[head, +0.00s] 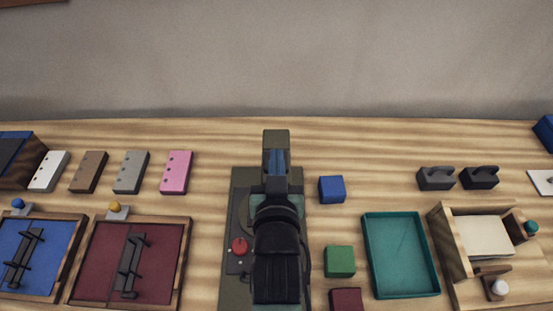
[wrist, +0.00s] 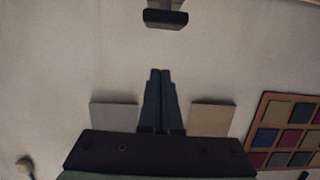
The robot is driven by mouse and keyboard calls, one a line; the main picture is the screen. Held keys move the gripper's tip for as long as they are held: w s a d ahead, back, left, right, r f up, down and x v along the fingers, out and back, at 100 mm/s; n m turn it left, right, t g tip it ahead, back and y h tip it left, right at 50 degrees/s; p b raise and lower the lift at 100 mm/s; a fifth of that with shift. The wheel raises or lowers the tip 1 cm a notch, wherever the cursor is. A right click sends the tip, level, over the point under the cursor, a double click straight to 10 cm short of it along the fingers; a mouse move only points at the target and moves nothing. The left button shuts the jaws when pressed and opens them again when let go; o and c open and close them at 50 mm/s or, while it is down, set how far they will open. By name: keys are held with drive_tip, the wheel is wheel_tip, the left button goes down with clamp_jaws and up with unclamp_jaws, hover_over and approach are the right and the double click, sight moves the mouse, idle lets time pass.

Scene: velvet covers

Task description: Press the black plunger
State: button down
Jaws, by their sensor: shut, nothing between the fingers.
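A small black block with a raised black bar (head: 480,177) stands at the back right of the table, beside a similar dark grey one (head: 436,178). In the wrist view, a black bar on a short stem (wrist: 166,18) shows at the top edge. I cannot tell which black part is the plunger. My gripper (head: 277,160) points toward the wall above an olive device (head: 235,180), well left of the two small blocks. Its blue fingers are together and empty, also seen in the wrist view (wrist: 160,75). My arm hides much of the device.
A red knob (head: 239,246) is on the olive device. A blue cube (head: 332,189), a green cube (head: 340,261) and a teal tray (head: 366,250) lie to its right. A wooden box (head: 445,245) stands farther right. Coloured blocks and framed trays fill the left.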

drive_tip(key=x, duration=0.3)
drive_tip(key=shift+r, duration=0.1)
wheel_tip(320, 180, down, 3)
drive_tip(key=shift+s+p, duration=0.15)
drive_tip(key=shift+p, duration=0.2)
drive_tip(key=shift+f, duration=0.55)
wheel_tip(320, 180, down, 4)
drive_tip(key=b, duration=0.2)
drive_tip(key=shift+s+r+b, duration=0.1)
drive_tip(key=shift+b, duration=0.25)
wheel_tip(320, 180, up, 4)
drive_tip(key=p, duration=0.3)
drive_tip(key=b+v, duration=0.1)
drive_tip(key=v, duration=0.9)
drive_tip(key=shift+r+b, duration=0.25)
drive_tip(key=shift+b, duration=0.05)
